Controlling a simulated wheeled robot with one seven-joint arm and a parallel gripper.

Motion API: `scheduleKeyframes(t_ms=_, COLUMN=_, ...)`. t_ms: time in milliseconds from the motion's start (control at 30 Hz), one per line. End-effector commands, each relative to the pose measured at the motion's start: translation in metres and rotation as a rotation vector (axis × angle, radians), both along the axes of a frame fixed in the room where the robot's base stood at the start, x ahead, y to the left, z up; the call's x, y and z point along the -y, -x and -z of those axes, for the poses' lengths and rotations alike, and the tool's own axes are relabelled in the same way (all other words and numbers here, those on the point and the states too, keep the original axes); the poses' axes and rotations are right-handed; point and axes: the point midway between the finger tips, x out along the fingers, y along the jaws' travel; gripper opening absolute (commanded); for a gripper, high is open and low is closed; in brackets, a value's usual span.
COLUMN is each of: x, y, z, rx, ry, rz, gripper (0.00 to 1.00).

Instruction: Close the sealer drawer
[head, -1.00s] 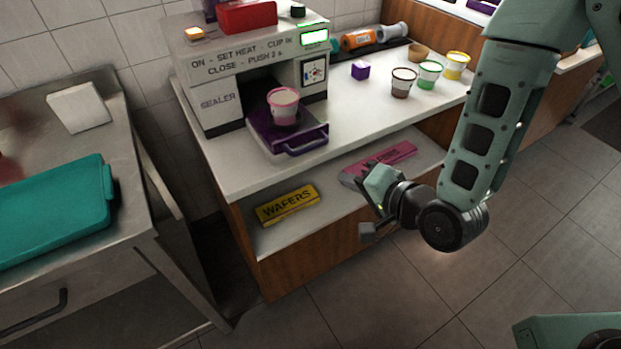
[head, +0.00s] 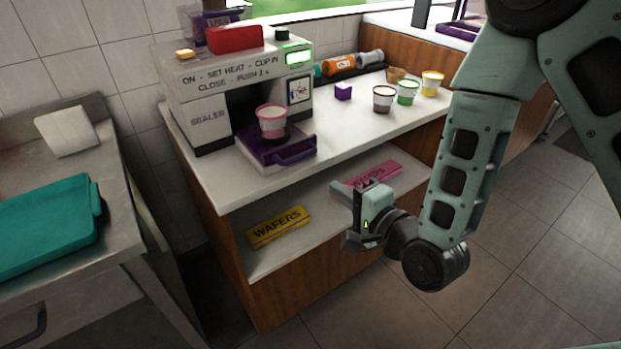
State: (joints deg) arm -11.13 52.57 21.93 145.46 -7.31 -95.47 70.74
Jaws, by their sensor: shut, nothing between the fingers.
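The sealer (head: 205,92) is a white machine with lettering on its front, standing at the left of the white counter. Its purple drawer (head: 270,152) is pulled out toward the front, with a dark purple handle (head: 292,152) on its front edge. A pink and white cup (head: 271,122) stands upright in the drawer. My gripper (head: 352,213) is shut and empty. It is in front of the lower shelf, below and to the right of the drawer, apart from the handle. Its fingertips are hard to make out.
Yellow wafers (head: 279,227) and a pink box (head: 373,174) lie on the shelf. A steel table with a teal tray (head: 45,225) is at left.

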Motion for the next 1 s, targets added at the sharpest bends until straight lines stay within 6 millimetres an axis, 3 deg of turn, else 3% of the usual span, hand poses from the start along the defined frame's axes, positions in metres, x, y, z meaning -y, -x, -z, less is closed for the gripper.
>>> scheduleKeyframes(t_ms=367, x=-0.007, y=-0.008, z=0.008, rx=0.003, ry=0.001, rz=0.001, gripper=0.0)
scheduleKeyframes(t_ms=667, x=-0.021, y=-0.029, z=0.011, rx=0.004, ry=0.001, rz=0.001, gripper=0.0)
scheduleKeyframes(t_ms=1000, x=-0.052, y=-0.073, z=0.001, rx=-0.001, ry=0.001, rz=0.001, gripper=0.0)
